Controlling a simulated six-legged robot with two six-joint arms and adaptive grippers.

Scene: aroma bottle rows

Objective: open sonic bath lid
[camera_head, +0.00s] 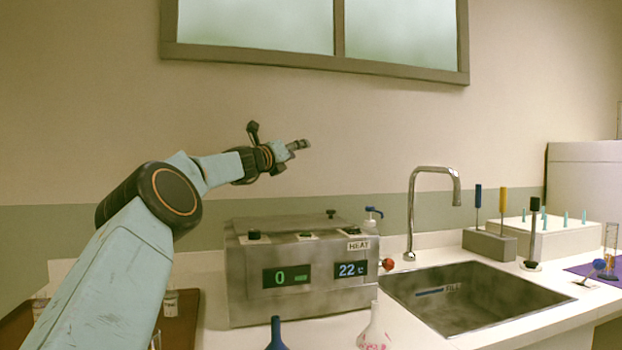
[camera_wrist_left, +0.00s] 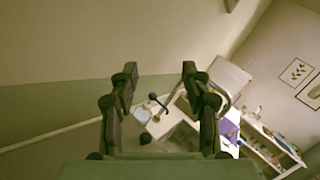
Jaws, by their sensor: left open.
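The sonic bath (camera_head: 241,282) is a grey metal box on the counter in the head view, with a green "0" display, a blue "22" display and a HEAT label. Its lid lies flat and shut on top, with a small dark knob (camera_head: 331,213) near the back. My left gripper (camera_head: 279,138) is open and empty, raised above the bath near the wall and apart from it. In the left wrist view its two fingers (camera_wrist_left: 158,76) are spread wide with nothing between them. My right gripper is in neither view.
A sink (camera_head: 480,295) with a tall curved faucet (camera_head: 412,205) lies right of the bath. A blue-necked bottle (camera_head: 276,335) and a clear flask (camera_head: 374,330) stand in front.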

